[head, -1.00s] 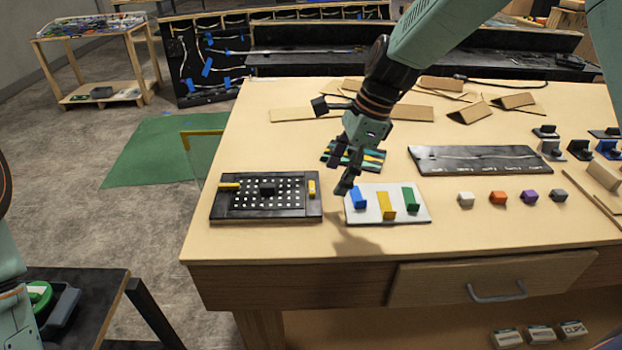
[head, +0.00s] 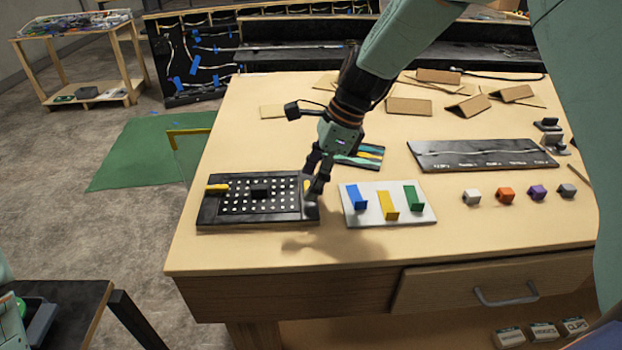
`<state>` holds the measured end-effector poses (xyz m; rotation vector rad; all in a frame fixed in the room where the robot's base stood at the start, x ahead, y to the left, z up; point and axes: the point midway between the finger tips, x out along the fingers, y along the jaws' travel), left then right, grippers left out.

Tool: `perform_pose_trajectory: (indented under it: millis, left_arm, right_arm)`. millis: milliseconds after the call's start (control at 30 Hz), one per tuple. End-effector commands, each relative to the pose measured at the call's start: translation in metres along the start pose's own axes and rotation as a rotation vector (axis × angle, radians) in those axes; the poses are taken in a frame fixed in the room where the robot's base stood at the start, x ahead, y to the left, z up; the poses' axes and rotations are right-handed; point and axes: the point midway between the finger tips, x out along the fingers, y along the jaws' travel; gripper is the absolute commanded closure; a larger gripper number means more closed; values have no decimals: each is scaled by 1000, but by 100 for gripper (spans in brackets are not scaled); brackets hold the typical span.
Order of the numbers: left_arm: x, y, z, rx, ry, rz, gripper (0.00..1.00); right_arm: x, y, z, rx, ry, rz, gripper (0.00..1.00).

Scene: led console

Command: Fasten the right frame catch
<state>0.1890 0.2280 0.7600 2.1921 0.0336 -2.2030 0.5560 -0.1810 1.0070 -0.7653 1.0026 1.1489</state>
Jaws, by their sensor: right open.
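The LED console is a black frame (head: 208,214) around a panel of white dots with a dark block (head: 260,193) in its middle. It lies flat at the left of the table. A yellow catch (head: 217,188) sits on the frame's left side. The right yellow catch (head: 307,185) is at the frame's right side, mostly hidden behind my right gripper. My right gripper (head: 313,190) is open, with its fingers pointing down at the right catch; I cannot tell whether they touch it. My left gripper is out of view.
A white board (head: 362,217) with blue, yellow and green blocks lies just right of the console. A dark strip (head: 480,155), small coloured cubes and cardboard pieces lie farther off. The table's front strip is clear above the drawer (head: 492,281).

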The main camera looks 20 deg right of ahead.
Motion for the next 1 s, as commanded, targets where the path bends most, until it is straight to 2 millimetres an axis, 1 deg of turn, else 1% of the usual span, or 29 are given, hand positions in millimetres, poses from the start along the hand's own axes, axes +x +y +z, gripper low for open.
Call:
perform_pose_trajectory:
  millis: [100,333,367,900,1000]
  left_arm:
    - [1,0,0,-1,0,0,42]
    - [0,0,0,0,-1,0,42]
    - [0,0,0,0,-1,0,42]
    - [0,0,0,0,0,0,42]
    - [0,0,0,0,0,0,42]
  right_arm:
    - [5,-1,0,-1,0,0,34]
    - [5,-3,1,0,-1,-1,34]
    - [5,-3,1,0,-1,-1,36]
    - [4,-4,1,0,-1,-2,82]
    - [4,-4,1,-1,-1,-2,88]
